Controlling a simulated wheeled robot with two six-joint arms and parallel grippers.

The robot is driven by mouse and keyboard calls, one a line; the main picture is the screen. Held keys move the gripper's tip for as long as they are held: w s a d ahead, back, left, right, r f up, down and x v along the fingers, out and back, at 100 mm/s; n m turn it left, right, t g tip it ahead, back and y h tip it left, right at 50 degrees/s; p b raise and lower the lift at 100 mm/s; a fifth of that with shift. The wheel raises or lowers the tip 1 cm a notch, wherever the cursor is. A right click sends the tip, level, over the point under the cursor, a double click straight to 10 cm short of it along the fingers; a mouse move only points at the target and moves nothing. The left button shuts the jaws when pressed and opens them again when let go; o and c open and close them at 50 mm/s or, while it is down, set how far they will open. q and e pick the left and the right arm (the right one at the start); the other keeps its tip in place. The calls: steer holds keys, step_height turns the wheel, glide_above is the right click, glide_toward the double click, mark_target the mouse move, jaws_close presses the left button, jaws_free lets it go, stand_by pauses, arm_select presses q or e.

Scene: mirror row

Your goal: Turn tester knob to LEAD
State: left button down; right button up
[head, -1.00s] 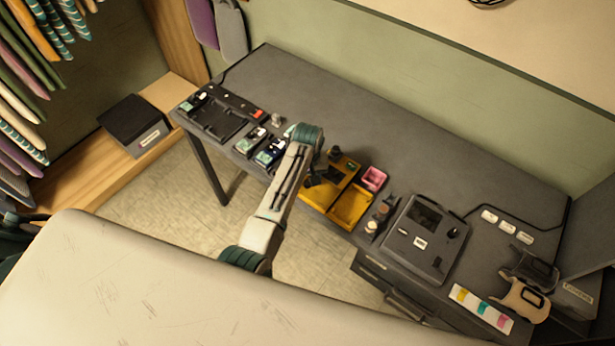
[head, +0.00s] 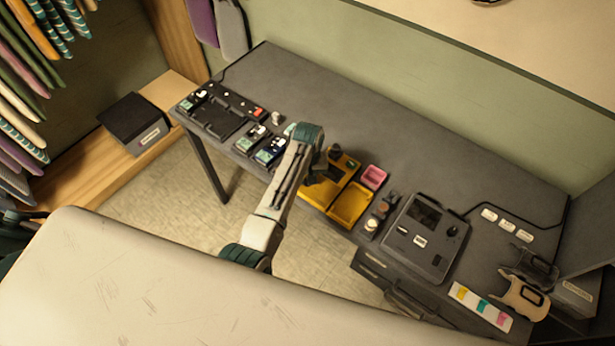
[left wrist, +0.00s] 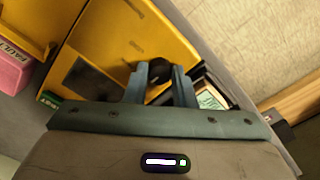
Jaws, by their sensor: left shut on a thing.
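The tester is a yellow box (head: 344,163) near the front edge of the grey table, partly hidden by my left arm in the head view. In the left wrist view its yellow face (left wrist: 115,40) shows a dark screen and small print too blurred to read. My left gripper (head: 320,172) is over the tester. In the left wrist view its two fingers (left wrist: 160,82) are shut on the black round knob (left wrist: 159,70), one on each side. The knob's pointer and the LEAD mark cannot be made out. My right gripper is not in view.
A yellow tray (head: 350,206) and a pink bin (head: 373,177) sit right of the tester. Small meters (head: 270,150) and a black tray (head: 222,118) lie to the left. A dark device (head: 427,235) stands to the right. The table's back is clear.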

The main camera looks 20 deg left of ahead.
arm_select(q)
steer(key=m, duration=0.8)
steer(key=shift+m, duration=0.4)
steer(key=m, duration=0.3)
steer(key=shift+m, duration=2.5)
steer(key=c, duration=1.2)
jaws_free()
steer(key=shift+r, duration=0.1)
